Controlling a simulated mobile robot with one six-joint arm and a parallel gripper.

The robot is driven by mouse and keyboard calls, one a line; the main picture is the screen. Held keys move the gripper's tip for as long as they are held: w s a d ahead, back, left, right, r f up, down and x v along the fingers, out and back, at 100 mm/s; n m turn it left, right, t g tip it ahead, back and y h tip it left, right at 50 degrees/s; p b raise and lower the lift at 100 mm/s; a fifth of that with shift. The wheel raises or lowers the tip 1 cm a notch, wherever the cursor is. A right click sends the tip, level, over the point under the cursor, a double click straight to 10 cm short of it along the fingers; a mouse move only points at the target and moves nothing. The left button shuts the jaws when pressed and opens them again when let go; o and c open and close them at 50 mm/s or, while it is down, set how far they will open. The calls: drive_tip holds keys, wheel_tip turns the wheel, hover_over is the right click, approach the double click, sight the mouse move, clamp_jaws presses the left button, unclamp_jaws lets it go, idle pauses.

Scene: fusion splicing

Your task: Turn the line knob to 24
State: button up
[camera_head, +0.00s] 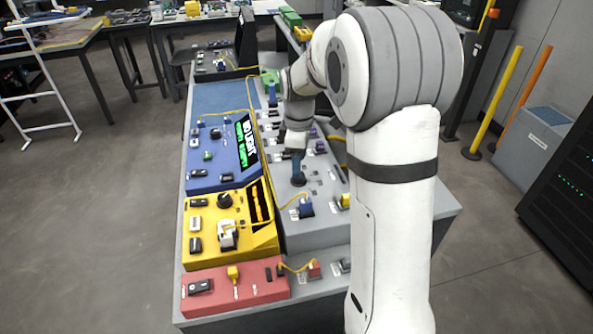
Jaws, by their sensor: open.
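A round black knob (225,200) stands on the yellow unit (262,240) in the middle of the bench. No label reading "line" and no number can be made out, so I cannot tell whether this is the line knob. My arm reaches down from the right, and my gripper (298,170) hangs over the grey panel (318,225), to the right of the yellow unit. It is open, and small in the picture. A dark blue part shows at its lower end; I cannot tell whether the gripper touches it. My arm hides part of the panel's right side.
A blue unit (207,175) with a green-lettered display (247,140) lies beyond the yellow one, and a red unit (245,290) lies nearer. Yellow cables run from the units to sockets on the grey panel. Open floor (90,220) lies left of the bench.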

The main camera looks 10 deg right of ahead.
drive_tip(key=shift+f, duration=1.95)
